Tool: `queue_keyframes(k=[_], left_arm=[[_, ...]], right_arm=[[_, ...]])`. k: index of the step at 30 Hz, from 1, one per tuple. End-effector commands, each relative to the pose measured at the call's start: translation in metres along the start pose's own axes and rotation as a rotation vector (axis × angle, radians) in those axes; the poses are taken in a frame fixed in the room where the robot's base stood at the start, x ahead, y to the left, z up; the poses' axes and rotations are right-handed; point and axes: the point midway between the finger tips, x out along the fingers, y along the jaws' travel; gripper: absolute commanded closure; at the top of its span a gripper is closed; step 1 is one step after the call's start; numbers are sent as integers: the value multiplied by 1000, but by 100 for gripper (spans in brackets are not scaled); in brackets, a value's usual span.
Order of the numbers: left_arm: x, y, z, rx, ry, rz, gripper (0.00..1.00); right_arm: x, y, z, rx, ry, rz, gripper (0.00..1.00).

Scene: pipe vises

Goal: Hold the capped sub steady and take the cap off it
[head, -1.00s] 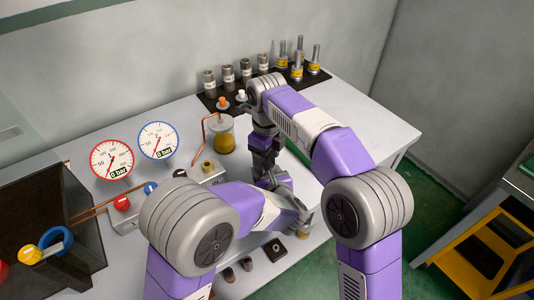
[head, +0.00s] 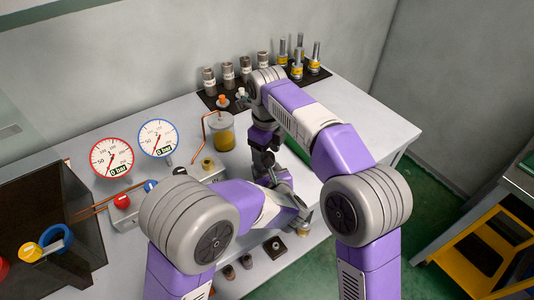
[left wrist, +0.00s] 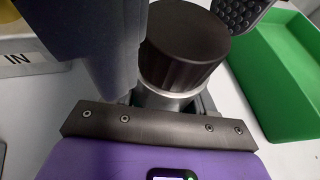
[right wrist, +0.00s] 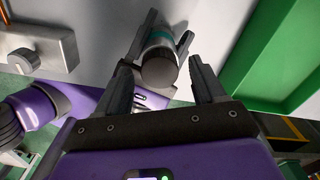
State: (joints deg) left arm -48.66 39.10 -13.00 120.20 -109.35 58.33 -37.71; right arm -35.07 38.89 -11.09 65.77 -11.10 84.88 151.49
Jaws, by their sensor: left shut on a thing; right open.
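The capped sub has a dark ribbed cap (left wrist: 183,45) over a silver metal body (left wrist: 165,98) in the left wrist view. My left gripper (left wrist: 175,15) is shut on the sub's body below the cap. In the right wrist view the cap (right wrist: 160,72) faces me, with a teal band (right wrist: 162,37) on the body behind it. My right gripper (right wrist: 160,60) is open, its fingers on either side of the cap with gaps showing. In the head view both grippers meet near the table's middle, and my arms largely hide the sub.
A green tray (left wrist: 285,75) lies close beside the sub. A jar with yellow liquid (head: 221,133), copper tubing and two gauges (head: 112,158) stand to the left. Several grey cylinders (head: 228,73) and yellow-banded posts (head: 297,66) stand on a dark mat behind. A dark bin (head: 40,205) is at far left.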

Motion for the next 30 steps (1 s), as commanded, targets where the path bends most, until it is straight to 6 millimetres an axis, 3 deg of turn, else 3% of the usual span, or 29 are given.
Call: queue_keyframes(k=[6,15,16,22,30], left_arm=[[0,0,1,-1,-1,0,100],[0,0,1,-1,-1,0,100],[0,0,1,-1,-1,0,44],[0,0,0,-1,-1,0,16],[-1,0,0,0,0,-1,16]], right_arm=[[-29,0,0,0,-1,-1,31],[-35,0,0,-1,0,1,31],[-35,0,0,-1,0,1,31],[-35,0,0,-1,0,1,31],[-36,0,0,0,0,0,31]])
